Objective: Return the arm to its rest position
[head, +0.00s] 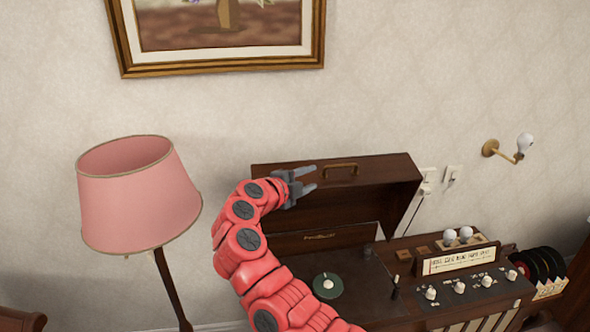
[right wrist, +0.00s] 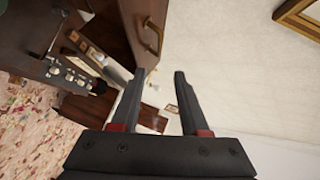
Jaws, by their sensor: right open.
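My right arm (head: 250,240), red with dark joint discs, rises from the bottom of the head view and bends to the right at its top. My right gripper (head: 312,180) is open and empty, in front of the raised lid of a wooden record player cabinet. In the right wrist view the two dark fingers (right wrist: 160,78) stand apart with nothing between them. The lid's brass handle shows in the head view (head: 341,168) and beside the left finger in the right wrist view (right wrist: 152,38). My left gripper is not in view.
The cabinet's dark deck (head: 372,298) lies below the gripper, with a knob panel (head: 460,287) and records (head: 540,266) to the right. A pink lamp (head: 140,195) stands left of my arm. A wall light (head: 508,150) and a framed picture (head: 222,66) are on the wall.

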